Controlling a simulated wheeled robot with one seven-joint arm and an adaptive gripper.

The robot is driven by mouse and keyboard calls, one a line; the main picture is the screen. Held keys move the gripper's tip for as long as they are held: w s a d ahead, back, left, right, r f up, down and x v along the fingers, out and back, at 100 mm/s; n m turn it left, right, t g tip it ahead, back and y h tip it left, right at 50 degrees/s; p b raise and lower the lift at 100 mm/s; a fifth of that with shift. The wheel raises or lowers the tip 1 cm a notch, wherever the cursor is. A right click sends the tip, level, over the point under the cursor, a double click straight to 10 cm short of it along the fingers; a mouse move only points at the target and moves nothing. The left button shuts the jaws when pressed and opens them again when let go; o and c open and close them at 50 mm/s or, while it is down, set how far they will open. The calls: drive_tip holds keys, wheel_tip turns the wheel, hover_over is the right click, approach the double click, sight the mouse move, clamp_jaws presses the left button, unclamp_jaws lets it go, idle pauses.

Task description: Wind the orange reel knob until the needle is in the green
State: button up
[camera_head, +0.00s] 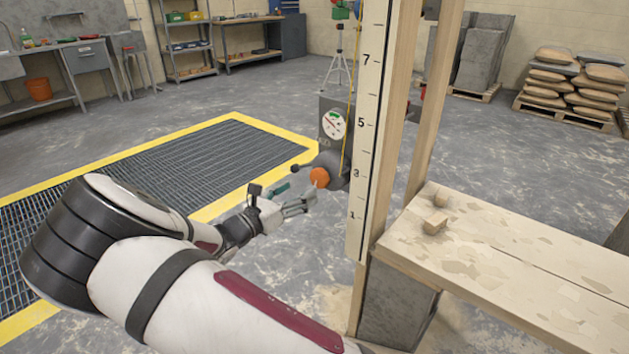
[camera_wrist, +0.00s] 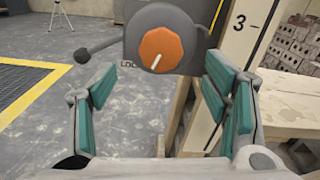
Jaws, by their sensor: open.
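The orange reel knob (camera_wrist: 161,49) is on the front of a grey reel housing (camera_wrist: 178,18) in the wrist view, with a white pointer mark slanting down and left. In the head view the knob (camera_head: 319,177) is just beyond my gripper (camera_head: 307,200). My gripper (camera_wrist: 165,95) is open, its green-padded fingers apart, with the knob between them and ahead in the picture; I see no contact. The round dial (camera_head: 333,124) with a green band sits above the knob on a grey box; its needle appears outside the green, though it is small.
A crank with a dark ball (camera_wrist: 82,56) sticks out left of the reel. A numbered white board (camera_head: 368,130) on a wooden post stands right of the reel. A plank bench (camera_head: 480,262) with small blocks lies to the right; a yellow-edged floor grate (camera_head: 190,165) lies left.

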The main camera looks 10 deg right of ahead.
sight(317, 179)
drive_tip(key=b+x, duration=0.1)
drive_tip(key=x, duration=0.8)
drive_tip(key=shift+c, duration=0.3)
drive_tip(key=c, duration=1.1)
